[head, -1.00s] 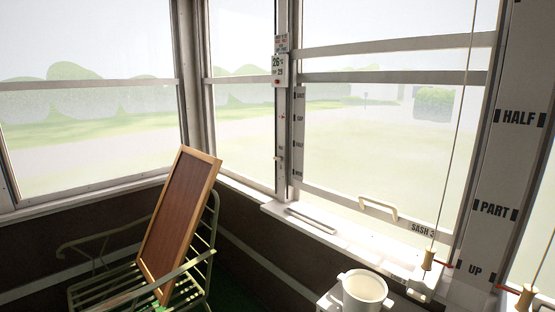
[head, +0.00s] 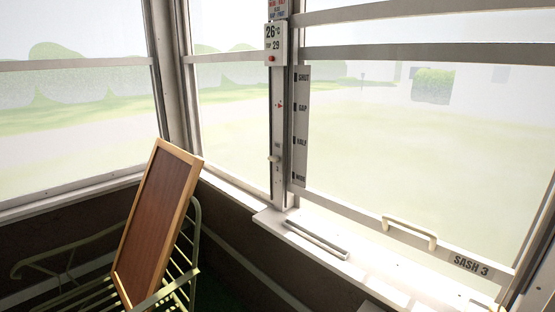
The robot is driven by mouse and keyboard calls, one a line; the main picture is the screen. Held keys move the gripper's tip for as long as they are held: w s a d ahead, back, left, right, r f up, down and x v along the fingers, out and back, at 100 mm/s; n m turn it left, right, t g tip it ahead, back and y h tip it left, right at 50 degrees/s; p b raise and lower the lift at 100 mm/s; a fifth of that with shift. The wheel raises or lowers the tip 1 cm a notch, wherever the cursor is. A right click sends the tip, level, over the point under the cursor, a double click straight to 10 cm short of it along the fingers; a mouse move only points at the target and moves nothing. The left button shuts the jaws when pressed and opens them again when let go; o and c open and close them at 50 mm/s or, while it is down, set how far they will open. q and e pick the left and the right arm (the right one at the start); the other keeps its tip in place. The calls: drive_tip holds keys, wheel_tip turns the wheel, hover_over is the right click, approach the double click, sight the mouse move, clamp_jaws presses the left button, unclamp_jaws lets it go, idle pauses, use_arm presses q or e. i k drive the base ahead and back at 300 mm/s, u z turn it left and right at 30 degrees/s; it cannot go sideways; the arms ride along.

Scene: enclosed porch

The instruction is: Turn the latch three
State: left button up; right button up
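The sash marked SASH 3 (head: 470,264) fills the right side of the head view, with its label on the lower rail. A cream bar handle (head: 410,232) is fixed on that rail, left of the label. I cannot make out a part that is clearly latch three. A pale fitting (head: 485,304) at the bottom right edge is cut off and too small to identify. Neither of my grippers is in view.
The sill (head: 350,262) carries a long narrow slotted piece (head: 317,239). A post left of the sash holds a display (head: 275,43) reading 26 and 29, and a scale strip (head: 301,125). A green chair (head: 70,268) with a framed brown board (head: 158,222) stands at left.

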sight(276, 158)
drive_tip(key=u, duration=0.1)
drive_tip(key=i, duration=0.95)
drive_tip(key=z, duration=0.45)
